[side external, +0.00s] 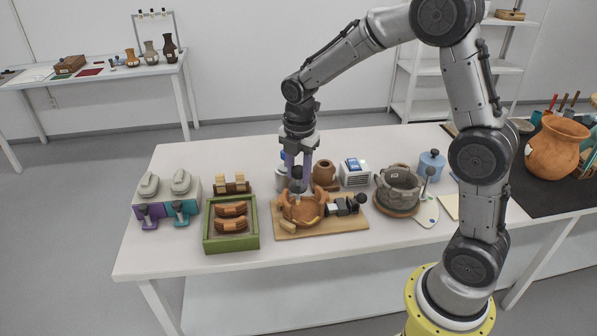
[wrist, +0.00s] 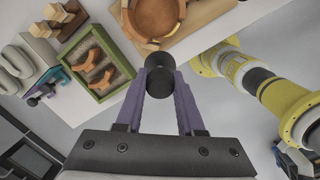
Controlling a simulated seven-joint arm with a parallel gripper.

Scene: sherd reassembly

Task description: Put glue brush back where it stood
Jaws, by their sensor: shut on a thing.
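My gripper (side external: 297,178) points straight down over the partly rebuilt brown pot (side external: 303,210) on the wooden board. Its purple fingers are shut on a dark, round-ended thing, which I take to be the glue brush (wrist: 159,77). In the wrist view the fingertips (wrist: 159,90) close on it from both sides, and the pot (wrist: 157,15) lies just beyond. The brush's lower end is hard to make out. I cannot tell whether it touches the pot. A blue jar (side external: 431,165) with a dark knob stands at the right of the table.
A black clamp (side external: 345,205) lies beside the pot on the board (side external: 285,233). A green tray (side external: 231,244) with brown sherds is to its left. A grey pot (side external: 398,188) stands to the right. Small vessels crowd behind. The table's front strip (side external: 330,252) is clear.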

